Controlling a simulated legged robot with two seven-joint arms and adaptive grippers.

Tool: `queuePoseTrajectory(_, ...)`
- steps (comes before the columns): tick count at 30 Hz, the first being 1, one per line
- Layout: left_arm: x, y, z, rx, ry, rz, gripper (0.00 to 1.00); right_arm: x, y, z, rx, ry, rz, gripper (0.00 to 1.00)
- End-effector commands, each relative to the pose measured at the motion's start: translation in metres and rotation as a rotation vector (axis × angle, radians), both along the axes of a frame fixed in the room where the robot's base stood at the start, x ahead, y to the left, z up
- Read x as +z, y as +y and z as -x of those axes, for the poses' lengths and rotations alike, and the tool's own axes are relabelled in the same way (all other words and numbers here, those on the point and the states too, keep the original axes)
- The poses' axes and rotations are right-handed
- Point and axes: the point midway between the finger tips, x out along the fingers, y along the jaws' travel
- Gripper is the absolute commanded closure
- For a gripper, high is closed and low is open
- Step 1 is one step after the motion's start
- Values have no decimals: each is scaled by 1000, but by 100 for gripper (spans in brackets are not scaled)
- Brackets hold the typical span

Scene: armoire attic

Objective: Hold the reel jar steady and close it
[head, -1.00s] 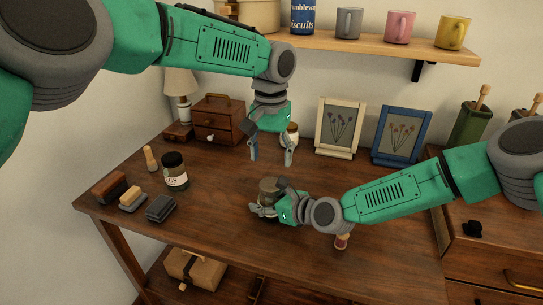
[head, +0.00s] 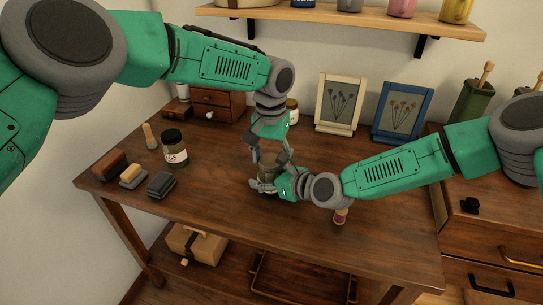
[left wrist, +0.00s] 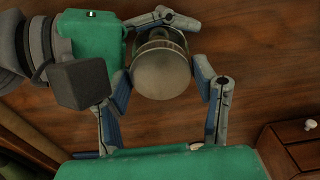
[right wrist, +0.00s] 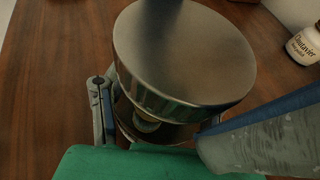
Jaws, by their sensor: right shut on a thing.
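The reel jar (head: 267,172) stands on the table, a glass jar with a reel (right wrist: 146,124) showing through its side. Its round metal lid (right wrist: 185,55) sits on top and also shows in the left wrist view (left wrist: 162,74). I cannot tell whether the lid is tight. My right gripper (head: 266,187) is shut on the jar's body, below the lid. My left gripper (head: 270,156) points down from above, its blue pads on either side of the lid (left wrist: 163,85). It looks open, with a small gap at the right pad.
A small drawer chest (head: 217,101), a white jar (head: 292,111) and two picture frames (head: 338,103) (head: 402,112) stand behind. A small spool (head: 340,215) stands near the front edge.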

Motion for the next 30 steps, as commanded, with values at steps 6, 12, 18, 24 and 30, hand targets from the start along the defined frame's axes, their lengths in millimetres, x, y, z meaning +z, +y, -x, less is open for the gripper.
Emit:
queuePoseTrajectory(6, 0, 0, 0, 0, 0, 0, 34, 0, 0, 0, 0, 1, 1, 100)
queuePoseTrajectory(12, 0, 0, 0, 0, 0, 0, 31, 0, 0, 0, 0, 1, 1, 100)
queuePoseTrajectory(18, 4, 0, 0, 0, -1, -1, 31, 0, 0, 0, 0, 1, 1, 100)
queuePoseTrajectory(24, 28, 0, -1, -1, -3, -1, 31, 0, 0, 0, 0, 1, 1, 100)
queuePoseTrajectory(30, 46, 0, -1, 0, -1, 0, 31, 0, 0, 0, 1, 1, 0, 100)
